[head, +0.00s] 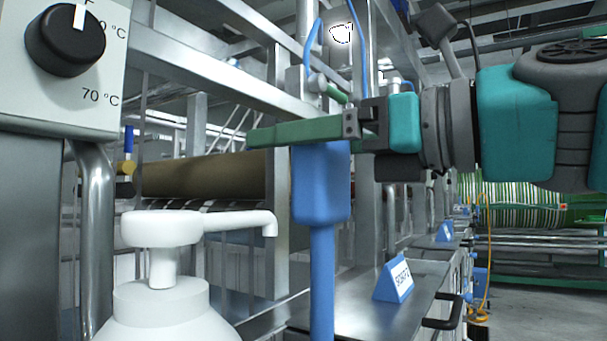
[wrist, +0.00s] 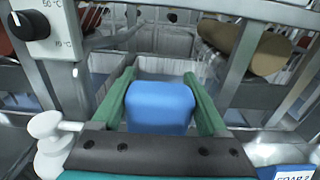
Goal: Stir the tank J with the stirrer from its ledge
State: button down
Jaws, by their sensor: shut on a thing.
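My gripper (head: 262,137) has green fingers and is shut on the blue handle of the stirrer (head: 322,185). The stirrer hangs upright, with its blue shaft running down out of the bottom of the head view, so its lower end is hidden. In the wrist view the stirrer's handle (wrist: 160,105) sits between the two green fingers of my gripper (wrist: 160,77). A pale open tank (wrist: 165,66) lies beyond the handle in the wrist view. No letter J is readable, so I cannot tell which tank is J.
A white pump bottle (head: 165,300) stands at the front left, below a temperature dial (head: 66,40). A blue soap sign (head: 396,280) stands on the steel ledge (head: 360,312). A brown roller (head: 205,175) and steel posts are behind.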

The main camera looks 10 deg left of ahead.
notch_tip(320, 180, up, 10)
dwell(0.7)
jog(key=shift+d, duration=0.1)
